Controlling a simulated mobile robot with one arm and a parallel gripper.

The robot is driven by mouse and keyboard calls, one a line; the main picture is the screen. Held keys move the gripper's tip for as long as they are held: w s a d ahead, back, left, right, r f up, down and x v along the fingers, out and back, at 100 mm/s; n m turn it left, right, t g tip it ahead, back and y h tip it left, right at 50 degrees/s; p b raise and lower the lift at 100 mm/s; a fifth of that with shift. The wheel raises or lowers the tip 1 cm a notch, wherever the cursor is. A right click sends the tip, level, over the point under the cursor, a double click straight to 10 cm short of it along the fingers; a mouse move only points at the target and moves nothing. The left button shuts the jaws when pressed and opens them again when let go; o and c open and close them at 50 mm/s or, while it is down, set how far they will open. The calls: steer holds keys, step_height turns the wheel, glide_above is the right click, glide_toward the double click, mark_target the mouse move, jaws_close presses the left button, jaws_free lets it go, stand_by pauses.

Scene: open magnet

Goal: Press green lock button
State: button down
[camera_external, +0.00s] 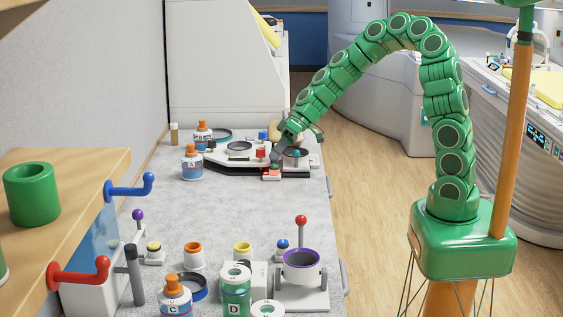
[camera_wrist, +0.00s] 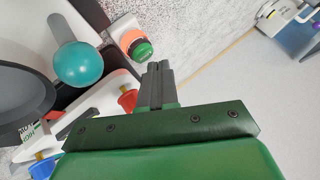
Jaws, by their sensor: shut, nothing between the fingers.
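The green button (camera_wrist: 143,50) shows in the wrist view on a small white block, right beside an orange-red button (camera_wrist: 131,38). The block (camera_external: 271,177) also shows in the external view at the front edge of the device on the far part of the counter, where its button tops are small. My gripper (camera_wrist: 158,67) is shut and empty, its dark fingers together. In the wrist view the fingertips lie just below the green button in the picture, with a visible gap. In the external view my gripper (camera_external: 280,150) is low over the device, just above the block.
A teal ball knob (camera_wrist: 78,63), a grey round part (camera_wrist: 24,98) and a red knob (camera_wrist: 128,99) are close by. Bottles such as A (camera_external: 192,166) stand left. Bare counter (camera_external: 215,213) lies in front, with several coloured-cap items nearer the camera.

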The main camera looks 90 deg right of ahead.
mark_target(277, 165)
steer(key=shift+r, duration=2.95)
steer(key=s+a+r+n+g, duration=0.2)
steer(key=s+a+g, duration=0.1)
steer(key=s+a, duration=0.5)
steer(key=s+a+r+n+g, duration=0.1)
steer(key=s+a+r+g, duration=0.1)
steer(key=s+a, duration=0.7)
steer(key=s+a+m+g+h, duration=0.1)
steer(key=s+g+h, duration=0.3)
steer(key=s, duration=1.5)
steer(key=shift+s+r+h, duration=0.35)
steer(key=shift+h, duration=0.35)
